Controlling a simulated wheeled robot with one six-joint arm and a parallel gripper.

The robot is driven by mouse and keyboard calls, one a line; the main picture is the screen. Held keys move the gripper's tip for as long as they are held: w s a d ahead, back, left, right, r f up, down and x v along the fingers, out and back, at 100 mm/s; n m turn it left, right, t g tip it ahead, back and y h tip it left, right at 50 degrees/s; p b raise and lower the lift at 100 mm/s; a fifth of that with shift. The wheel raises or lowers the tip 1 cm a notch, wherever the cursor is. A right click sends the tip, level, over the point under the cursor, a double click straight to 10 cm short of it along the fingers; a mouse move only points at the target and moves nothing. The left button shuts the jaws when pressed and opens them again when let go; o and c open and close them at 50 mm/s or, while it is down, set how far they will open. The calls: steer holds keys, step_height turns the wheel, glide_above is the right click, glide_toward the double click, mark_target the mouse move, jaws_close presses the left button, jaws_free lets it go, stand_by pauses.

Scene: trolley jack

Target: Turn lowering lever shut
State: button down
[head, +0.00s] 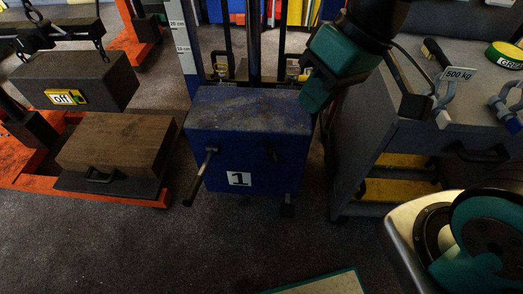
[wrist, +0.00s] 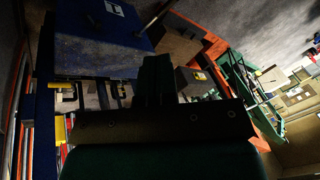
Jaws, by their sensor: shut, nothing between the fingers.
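The blue jack box (head: 245,125), labelled 1, stands on the floor in the middle of the head view. A lever with a long dark handle (head: 200,178) sticks out of its front left and slants down. I cannot tell which of these is the lowering lever. My gripper (head: 313,100) is shut and empty at the box's upper right edge; I cannot tell whether it touches. In the wrist view the shut fingers (wrist: 155,80) show beside the blue box (wrist: 95,52), with a rod (wrist: 155,17) beyond.
A grey cart (head: 365,150) with shackles on top stands close at the right. On the left, a wooden block (head: 115,142) and a dark weight marked off (head: 80,80) are at an orange frame (head: 30,183). The floor in front is largely clear.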

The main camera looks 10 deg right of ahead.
steer(key=w+d+f+m+t+h+b, duration=0.1)
steer(key=w+d+f+m+b, duration=0.35)
steer(key=f, duration=0.75)
steer(key=w+d+f+m+t+b, duration=0.15)
steer(key=w+f+b, duration=0.35)
steer(key=w+f, duration=0.5)
steer(key=w+d+f+m+t+h+b, duration=0.15)
steer(key=w+d+f+b, duration=0.35)
steer(key=f, duration=0.8)
steer(key=w+a+f+b, duration=0.2)
steer(key=w+a+f, duration=0.4)
steer(key=f, duration=0.4)
steer(key=shift+a+f+y, duration=0.15)
steer(key=shift+a+y, duration=0.2)
steer(key=shift+a, duration=0.05)
steer(key=shift+m, duration=0.25)
